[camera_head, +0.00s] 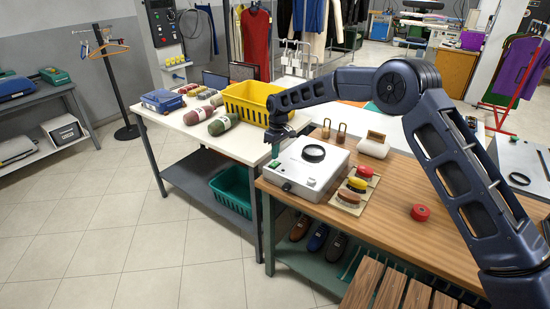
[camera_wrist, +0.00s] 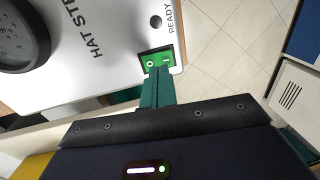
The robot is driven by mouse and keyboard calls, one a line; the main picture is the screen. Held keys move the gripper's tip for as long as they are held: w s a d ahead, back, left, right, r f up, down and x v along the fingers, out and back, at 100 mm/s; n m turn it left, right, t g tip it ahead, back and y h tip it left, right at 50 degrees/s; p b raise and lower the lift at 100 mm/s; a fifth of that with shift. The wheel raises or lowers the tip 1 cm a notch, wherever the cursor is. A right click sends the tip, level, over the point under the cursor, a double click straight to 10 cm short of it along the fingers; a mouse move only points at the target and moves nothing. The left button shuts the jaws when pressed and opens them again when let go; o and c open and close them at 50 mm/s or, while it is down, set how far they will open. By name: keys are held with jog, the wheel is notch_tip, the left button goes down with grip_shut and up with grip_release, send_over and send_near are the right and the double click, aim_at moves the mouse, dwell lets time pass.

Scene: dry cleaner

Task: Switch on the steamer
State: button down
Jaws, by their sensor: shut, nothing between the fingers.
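The steamer (camera_head: 312,166) is a white box with a round black ring on top, standing at the left end of the wooden table. In the wrist view its panel (camera_wrist: 110,55) reads "HAT STE", the rest cut off. A green rocker switch (camera_wrist: 152,60) with white marks sits at the panel's corner; it also shows in the head view (camera_head: 286,187). A lamp marked READY (camera_wrist: 156,22) looks dark. My gripper (camera_wrist: 159,72) is shut and empty, its teal fingertips at the switch's near edge and covering part of it. I cannot tell whether they touch it.
A white table (camera_head: 195,137) with a yellow basket (camera_head: 250,103) adjoins at left. The tiled floor in front is clear.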

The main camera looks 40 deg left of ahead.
aim_at(273, 165)
notch_tip(273, 165, up, 12)
jog(key=w, duration=0.1)
jog(key=shift+w+f, duration=0.15)
jog(key=shift+w, duration=0.05)
jog(key=shift+s, duration=0.65)
jog(key=f, duration=0.4)
jog(key=s+f, duration=0.1)
jog(key=f, duration=0.9)
jog(key=shift+s, duration=0.35)
jog(key=shift+s+f, duration=0.1)
jog(key=shift+f, duration=0.1)
